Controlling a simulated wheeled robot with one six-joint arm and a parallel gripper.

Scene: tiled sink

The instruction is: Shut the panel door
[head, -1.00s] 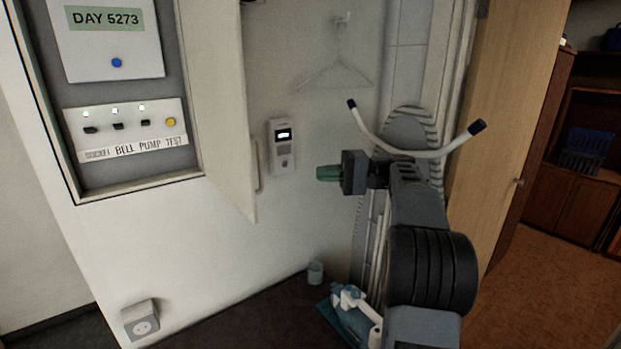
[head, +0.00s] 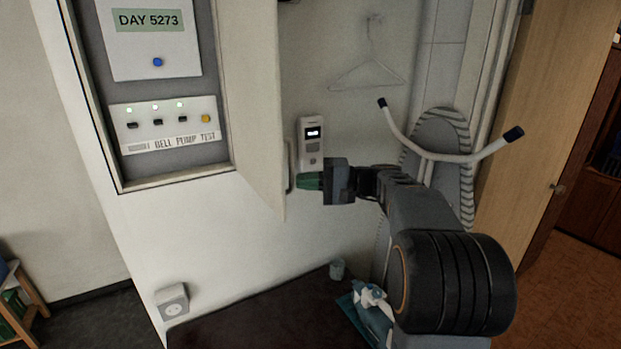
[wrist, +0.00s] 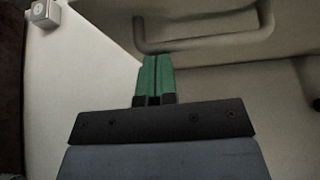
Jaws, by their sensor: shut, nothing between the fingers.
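The panel door (head: 255,110) stands open, hinged at the right side of the recessed wall panel (head: 165,165). Its handle (head: 289,166) is a thin bar on the door's outer side, near the lower free edge. My gripper (head: 300,181) is shut and empty, its green fingertips just right of the handle in the head view. In the wrist view my gripper (wrist: 153,75) points toward the door (wrist: 210,18), with the handle (wrist: 205,38) just beyond the fingertips. I cannot tell whether they touch the door or handle.
A small wall device (head: 311,140) with a lit display sits behind my gripper. A hanger (head: 367,75) and an ironing board (head: 440,150) are further right. A socket (head: 172,301) is low on the wall.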

